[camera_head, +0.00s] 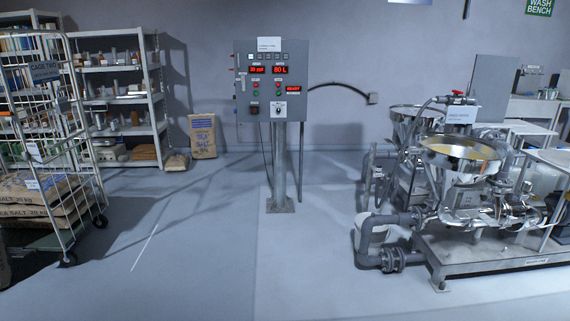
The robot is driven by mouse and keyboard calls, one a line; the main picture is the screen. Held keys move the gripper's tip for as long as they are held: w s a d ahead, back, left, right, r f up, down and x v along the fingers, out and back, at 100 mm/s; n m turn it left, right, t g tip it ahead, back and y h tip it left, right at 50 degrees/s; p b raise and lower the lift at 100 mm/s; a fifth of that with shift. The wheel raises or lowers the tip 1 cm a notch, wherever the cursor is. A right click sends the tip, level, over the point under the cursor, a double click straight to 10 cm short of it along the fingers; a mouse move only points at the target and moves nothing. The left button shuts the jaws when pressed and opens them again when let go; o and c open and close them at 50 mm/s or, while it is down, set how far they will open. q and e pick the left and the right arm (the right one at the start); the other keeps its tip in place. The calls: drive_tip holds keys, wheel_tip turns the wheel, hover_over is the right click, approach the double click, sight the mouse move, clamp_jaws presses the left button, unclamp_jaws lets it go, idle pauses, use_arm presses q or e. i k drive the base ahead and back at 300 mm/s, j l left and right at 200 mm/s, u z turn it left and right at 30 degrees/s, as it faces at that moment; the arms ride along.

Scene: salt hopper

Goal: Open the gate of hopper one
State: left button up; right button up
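Two shiny steel hoppers stand on a skid at the right. The nearer hopper (455,158) has a wide round open top with a tan inside. The farther hopper (408,118) is partly hidden behind it and a hose. I cannot tell which one is hopper one, as the white sign (461,115) above is too small to read. A red-handled valve (458,95) sits on the pipe above. I cannot make out a gate or its position. Neither of my grippers is in view.
A control panel (272,100) on a post stands mid-room with lit red displays. A wire cage trolley (70,130) with sacks is at the left, before shelves (118,68). A sack (203,136) stands by the wall. Grey pipes (366,240) edge the skid. The central floor is clear.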

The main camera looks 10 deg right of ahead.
sight(461, 214)
drive_tip(key=i+l+z, duration=0.15)
drive_tip(key=i+z, duration=0.75)
drive_tip(key=i, duration=0.15)
drive_tip(key=i+j+z, duration=0.2)
drive_tip(key=i+z, duration=0.25)
drive_tip(key=i+l, duration=0.2)
drive_tip(key=i, duration=0.15)
drive_tip(key=i+l, duration=0.15)
drive_tip(key=i, duration=0.2)
drive_tip(key=i+l, duration=0.2)
drive_tip(key=i, duration=0.15)
